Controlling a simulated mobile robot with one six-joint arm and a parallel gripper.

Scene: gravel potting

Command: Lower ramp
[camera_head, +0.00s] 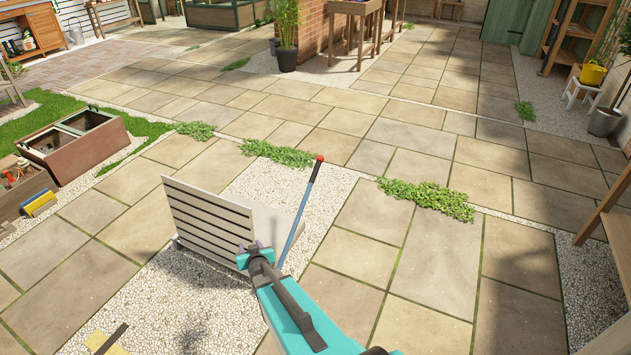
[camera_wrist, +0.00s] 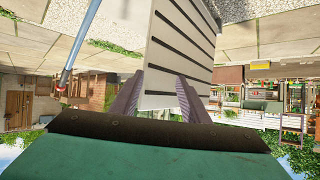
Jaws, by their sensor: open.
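The ramp (camera_head: 208,222) is a pale slatted panel with dark gaps, standing steeply on the gravel. It also shows close up in the wrist view (camera_wrist: 172,50). A pale flat deck (camera_head: 272,222) adjoins its right side. My gripper (camera_head: 252,250) is at the panel's lower right in the head view. In the wrist view its two ridged fingers (camera_wrist: 158,100) are apart, with the panel showing between and beyond them. Whether they touch it I cannot tell. A blue-grey lever (camera_head: 300,210) with a red tip leans upward just right of the gripper; it also shows in the wrist view (camera_wrist: 82,42).
A brown two-part planter box (camera_head: 85,150) stands at the left. Low green plants (camera_head: 428,198) grow between the slabs behind the ramp. A wooden bench (camera_head: 606,225) is at the right edge. The paving (camera_head: 400,250) right of the ramp is clear.

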